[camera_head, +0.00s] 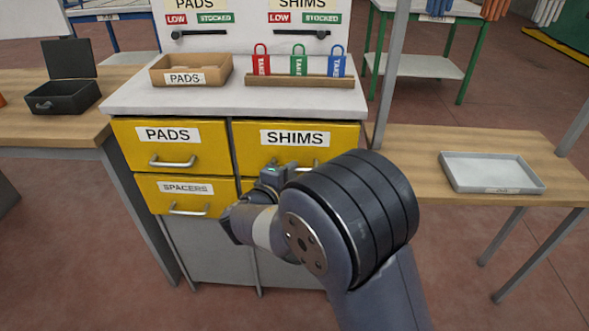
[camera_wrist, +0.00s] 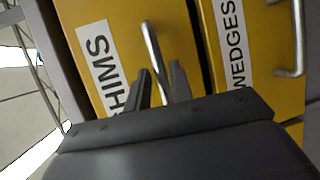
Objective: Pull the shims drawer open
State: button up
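The shims drawer (camera_head: 248,150) is the yellow upper right front of the cabinet, labelled SHIMS, and looks shut, level with the pads drawer. In the wrist view the shims drawer (camera_wrist: 118,22) fills the middle left. Its silver bar handle (camera_wrist: 152,48) runs down between the two dark fingers of my gripper (camera_wrist: 161,80). The fingers are apart, one on each side of the bar, with gaps showing. Contact with the handle is not visible.
The pads drawer (camera_head: 135,150) is to the left, the spacers drawer (camera_head: 150,200) below it. The wedges drawer (camera_wrist: 262,75) adjoins the shims drawer. The countertop (camera_head: 240,101) holds a pads box (camera_head: 213,66) and a rack of coloured tags (camera_head: 300,81). A grey tray (camera_head: 490,172) lies right.

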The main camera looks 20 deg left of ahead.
jog(key=shift+x, duration=1.2)
jog(key=shift+c, duration=0.5)
grip_shut()
